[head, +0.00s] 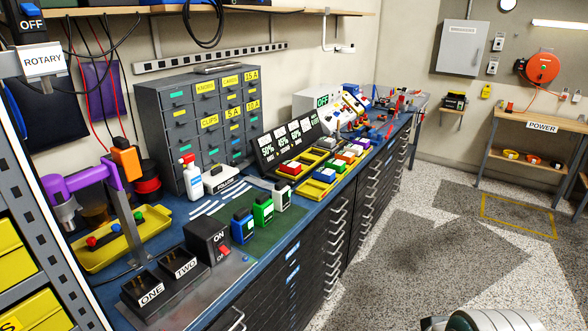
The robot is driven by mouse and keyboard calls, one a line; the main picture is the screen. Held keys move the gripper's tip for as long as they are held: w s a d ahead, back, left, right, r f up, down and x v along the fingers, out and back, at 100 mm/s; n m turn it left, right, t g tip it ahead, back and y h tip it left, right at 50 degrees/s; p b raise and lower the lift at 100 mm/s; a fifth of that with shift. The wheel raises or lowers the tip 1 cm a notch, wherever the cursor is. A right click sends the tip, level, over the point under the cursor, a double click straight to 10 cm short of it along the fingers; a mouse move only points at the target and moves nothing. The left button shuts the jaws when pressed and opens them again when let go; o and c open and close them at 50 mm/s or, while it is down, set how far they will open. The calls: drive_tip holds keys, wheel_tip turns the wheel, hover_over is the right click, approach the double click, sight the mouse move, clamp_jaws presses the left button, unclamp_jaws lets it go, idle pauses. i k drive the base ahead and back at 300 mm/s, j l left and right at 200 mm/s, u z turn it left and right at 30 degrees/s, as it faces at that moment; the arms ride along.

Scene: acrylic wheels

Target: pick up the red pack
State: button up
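An orange-red pack (345,156) is farther back in the row. Blue (243,226), green (262,209) and white (282,195) packs stand on a green mat to the left. My gripper does not show; only a rounded silver part, perhaps of my arm, shows at the bottom right.
The blue bench (172,240) runs along the wall above dark drawers with protruding handles (338,215). A grey drawer cabinet (205,115) stands behind. The speckled floor (400,260) beside the bench is clear.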

sight(292, 168)
drive_tip(key=i+u, duration=0.1)
drive_tip(key=u, duration=0.4)
drive_tip(key=i+l+u, duration=0.1)
drive_tip(key=u, duration=0.35)
drive_tip(key=i+l+u, duration=0.4)
drive_tip(key=l, duration=0.2)
drive_tip(key=i+l+u, duration=0.15)
drive_tip(key=l, duration=0.15)
drive_tip(key=l+u, duration=0.2)
drive_tip(key=l, duration=0.15)
drive_tip(key=i+l+u, duration=0.2)
drive_tip(key=l, duration=0.15)
drive_tip(key=i+l, duration=0.1)
drive_tip(key=l, duration=0.45)
drive_tip(key=i+l, duration=0.15)
drive_tip(key=l, duration=0.4)
drive_tip(key=i+l+u, duration=0.1)
drive_tip(key=l, duration=0.4)
drive_tip(key=i+l, duration=0.1)
drive_tip(key=l, duration=0.45)
